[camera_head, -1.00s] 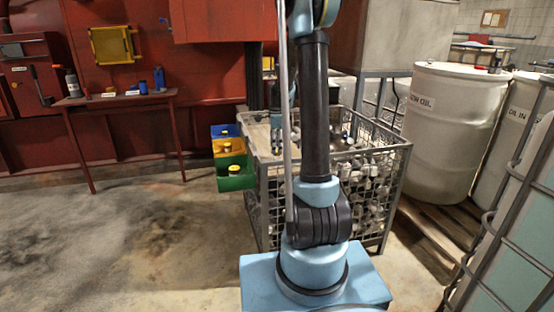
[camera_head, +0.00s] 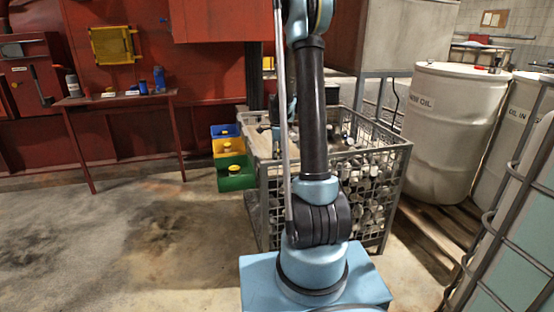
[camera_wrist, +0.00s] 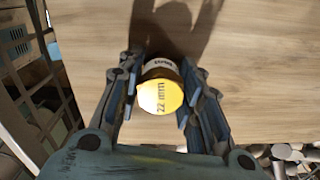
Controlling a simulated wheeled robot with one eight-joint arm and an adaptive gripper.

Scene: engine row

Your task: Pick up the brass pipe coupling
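A short cylinder (camera_wrist: 160,96) with a yellow top marked "22 mm" and a dark side with a pale label stands on a pale wooden surface (camera_wrist: 250,75) in the wrist view. It appears to be the brass pipe coupling, though the marked yellow top hides most of its body. My gripper (camera_wrist: 160,86) has one finger on each side of it. The fingers are apart, with narrow gaps seen beside the cylinder. In the head view my arm hides the cylinder and most of the gripper.
A wire cage (camera_head: 383,185) full of metal parts stands under and right of my arm. Blue, yellow and green bins (camera_head: 235,178) stack left of it. A red table (camera_head: 115,99) with bottles is at left, and a large drum (camera_head: 450,135) at right. The left floor is clear.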

